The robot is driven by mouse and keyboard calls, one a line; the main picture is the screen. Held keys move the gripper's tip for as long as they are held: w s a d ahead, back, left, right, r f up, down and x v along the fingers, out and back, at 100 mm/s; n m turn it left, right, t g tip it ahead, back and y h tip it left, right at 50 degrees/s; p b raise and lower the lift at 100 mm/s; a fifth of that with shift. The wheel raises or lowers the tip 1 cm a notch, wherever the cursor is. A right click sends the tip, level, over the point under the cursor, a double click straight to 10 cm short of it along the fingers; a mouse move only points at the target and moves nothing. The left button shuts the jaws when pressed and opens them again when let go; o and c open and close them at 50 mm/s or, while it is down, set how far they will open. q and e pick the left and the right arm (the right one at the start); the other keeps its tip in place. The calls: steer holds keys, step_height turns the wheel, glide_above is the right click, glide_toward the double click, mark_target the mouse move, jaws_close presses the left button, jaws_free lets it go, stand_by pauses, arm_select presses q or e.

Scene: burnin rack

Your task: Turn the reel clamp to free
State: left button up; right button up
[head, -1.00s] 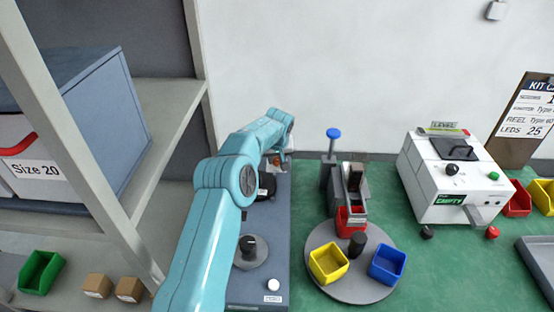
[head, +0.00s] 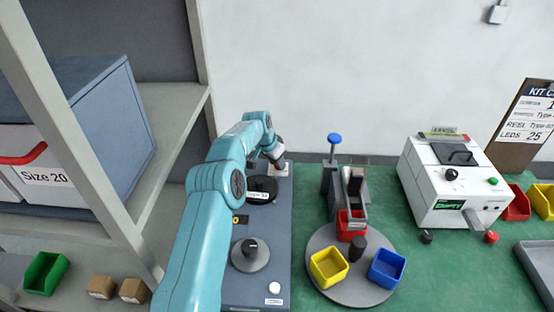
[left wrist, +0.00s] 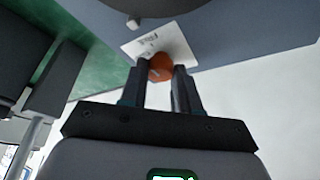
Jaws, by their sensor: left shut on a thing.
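The reel clamp shows in the left wrist view as an orange-red round knob (left wrist: 161,67) on a white label plate (left wrist: 185,45). The lettering on the plate is too small and slanted to read surely. The two dark fingers of my left gripper (left wrist: 162,85) are on either side of the knob and closed on it. In the head view, my left gripper (head: 278,164) is at the far end of the blue-grey unit (head: 272,225) and hides the knob. A dark reel (head: 261,190) lies on the unit just nearer. My right gripper is in neither view.
A grey disc with a black knob (head: 250,255) sits nearer on the unit. To the right are a grey turntable (head: 345,290) with small bins and a post with a blue cap (head: 334,138). A white tester (head: 450,180) stands farther right. A shelf post (head: 95,150) is at left.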

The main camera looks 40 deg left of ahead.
arm_select(q)
steer(key=shift+a+r+m, duration=0.1)
steer(key=shift+m, duration=0.4)
steer(key=o, duration=1)
steer(key=shift+o, duration=0.2)
steer(key=shift+s+r, duration=0.15)
steer(key=shift+r, duration=0.2)
steer(key=b+v, duration=0.2)
steer(key=v, duration=1.3)
steer(key=shift+s+a+r, duration=0.2)
steer(key=shift+a, duration=0.1)
